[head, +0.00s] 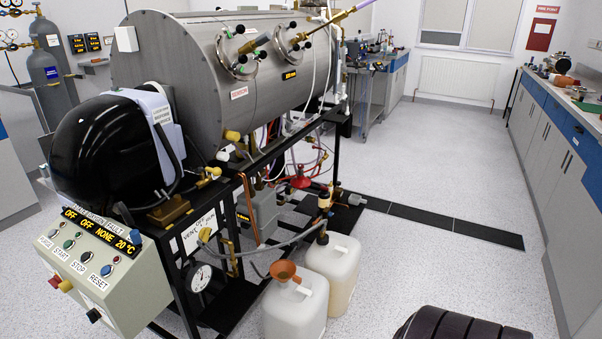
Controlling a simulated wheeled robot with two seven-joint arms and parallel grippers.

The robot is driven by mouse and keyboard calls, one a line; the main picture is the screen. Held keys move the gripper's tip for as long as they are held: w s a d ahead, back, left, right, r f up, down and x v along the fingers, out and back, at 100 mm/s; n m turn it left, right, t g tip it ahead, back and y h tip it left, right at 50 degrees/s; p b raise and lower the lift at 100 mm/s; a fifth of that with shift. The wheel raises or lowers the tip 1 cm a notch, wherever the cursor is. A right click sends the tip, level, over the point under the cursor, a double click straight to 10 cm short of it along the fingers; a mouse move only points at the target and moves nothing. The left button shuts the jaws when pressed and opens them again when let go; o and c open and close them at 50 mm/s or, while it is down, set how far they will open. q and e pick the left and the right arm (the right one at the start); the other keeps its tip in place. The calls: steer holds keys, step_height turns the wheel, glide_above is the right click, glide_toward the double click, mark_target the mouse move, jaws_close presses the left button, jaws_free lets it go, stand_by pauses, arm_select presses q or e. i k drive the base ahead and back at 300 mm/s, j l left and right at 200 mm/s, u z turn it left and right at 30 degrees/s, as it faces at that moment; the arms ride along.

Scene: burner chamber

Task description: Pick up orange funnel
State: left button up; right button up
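An orange-brown funnel (284,270) sits at the mouth of the front white plastic jug (294,311), low beside the burner frame. Its wide rim faces up and its stem points down toward the jug's opening. A second orange object (563,81) lies on the right-hand bench; it is too small to tell what it is. Neither of my grippers is in view.
A second pale jug (331,266) with a hose stands just behind the first. The burner chamber (250,65) and its control box (103,271) fill the left. A long bench (560,150) runs along the right. The floor (440,215) between is mostly open.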

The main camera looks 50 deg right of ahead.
mark_target(282, 270)
steer(key=z, duration=1.55)
